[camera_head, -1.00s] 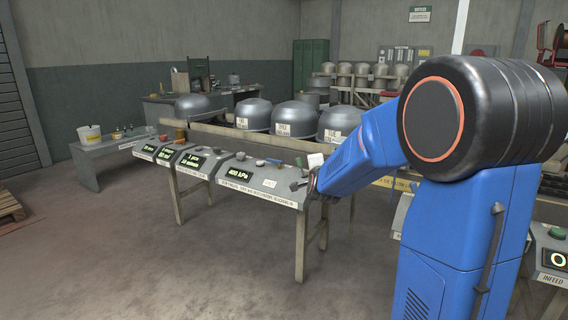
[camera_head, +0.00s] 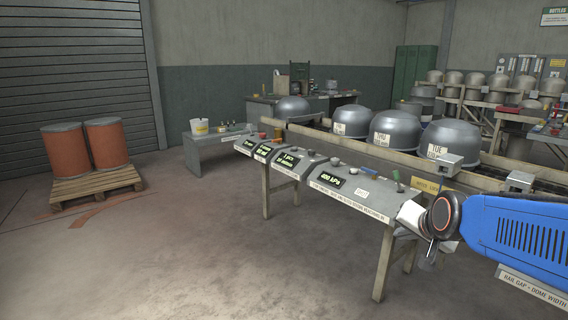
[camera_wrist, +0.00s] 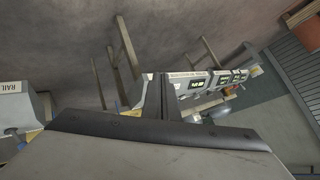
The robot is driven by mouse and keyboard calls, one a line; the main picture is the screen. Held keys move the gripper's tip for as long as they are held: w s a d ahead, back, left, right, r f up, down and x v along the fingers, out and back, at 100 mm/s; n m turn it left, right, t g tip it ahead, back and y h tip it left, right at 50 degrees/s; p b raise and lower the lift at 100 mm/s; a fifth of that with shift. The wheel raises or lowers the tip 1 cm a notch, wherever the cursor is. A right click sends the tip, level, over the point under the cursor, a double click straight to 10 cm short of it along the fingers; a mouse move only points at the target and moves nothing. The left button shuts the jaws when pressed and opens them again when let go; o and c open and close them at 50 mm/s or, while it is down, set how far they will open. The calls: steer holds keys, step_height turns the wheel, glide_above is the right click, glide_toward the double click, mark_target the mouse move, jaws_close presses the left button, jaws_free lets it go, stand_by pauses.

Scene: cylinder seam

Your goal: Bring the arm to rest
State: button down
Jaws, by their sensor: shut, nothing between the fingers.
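My blue arm (camera_head: 520,235) enters at the lower right of the head view, stretched level toward the left. My gripper (camera_head: 429,258) is at its end, beside the right end of the sloped console (camera_head: 335,195); it is small there and partly hidden by the wrist. In the wrist view the fingers of my gripper (camera_wrist: 170,84) are together and hold nothing. Whether the gripper touches the console cannot be told.
Metal domes (camera_head: 397,128) stand on a railed bench behind the console. Orange drums (camera_head: 108,143) sit on a pallet (camera_head: 98,184). The floor at front left is clear.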

steer(key=s+a+f+n+g, duration=0.1)
steer(key=s+f+n+g, duration=0.1)
steer(key=s, duration=0.9)
steer(key=s+f+n+g, duration=0.3)
steer(key=s+f+n, duration=0.1)
steer(key=s, duration=0.8)
steer(key=shift+a+n, duration=0.4)
steer(key=shift+n, duration=0.2)
